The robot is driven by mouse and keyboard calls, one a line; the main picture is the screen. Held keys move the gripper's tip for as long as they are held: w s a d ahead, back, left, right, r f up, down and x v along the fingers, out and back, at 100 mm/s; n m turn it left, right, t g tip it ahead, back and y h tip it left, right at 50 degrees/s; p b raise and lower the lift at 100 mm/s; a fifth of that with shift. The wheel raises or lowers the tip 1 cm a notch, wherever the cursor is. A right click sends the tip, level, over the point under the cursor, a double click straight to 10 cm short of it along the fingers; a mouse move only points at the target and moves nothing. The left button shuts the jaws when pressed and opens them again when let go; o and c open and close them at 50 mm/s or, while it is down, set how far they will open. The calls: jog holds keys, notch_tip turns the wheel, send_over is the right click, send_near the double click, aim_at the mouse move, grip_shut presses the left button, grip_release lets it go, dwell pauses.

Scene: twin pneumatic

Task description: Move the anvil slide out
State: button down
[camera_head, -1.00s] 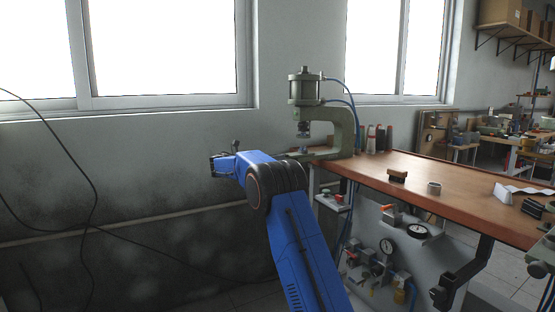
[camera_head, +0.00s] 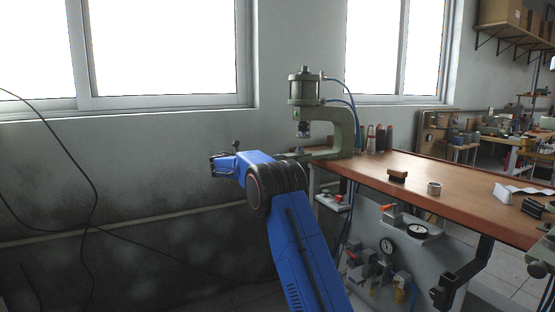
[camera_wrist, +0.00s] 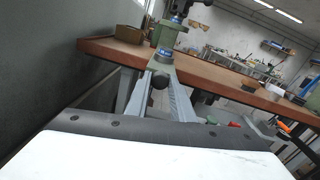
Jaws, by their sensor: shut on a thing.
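The green press (camera_head: 340,130) stands on the left end of the wooden bench. The anvil slide (camera_wrist: 160,66) shows in the wrist view below the press ram, with a dark ball knob (camera_wrist: 158,80) at its near end and a blue-ringed part (camera_wrist: 165,53) on top. In the head view that part (camera_head: 298,151) sits a little left of the ram (camera_head: 303,130). My gripper (camera_wrist: 159,88) has its two grey fingers on either side of the knob and is shut on it. In the head view my blue arm hides the fingers and knob.
Gauges and valves hang on a panel (camera_head: 365,262) below. The wall is close behind the press. Free space lies left of the bench.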

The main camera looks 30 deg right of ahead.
jog(key=a, duration=1)
jog(key=shift+s+a, duration=0.15)
jog(key=shift+a, duration=0.25)
jog(key=c, duration=1.5)
grip_release()
jog(key=shift+c, duration=0.2)
jog(key=s+a, duration=0.1)
jog(key=a, duration=1.6)
jog(key=shift+s+a, duration=0.2)
jog(key=shift+s, duration=0.1)
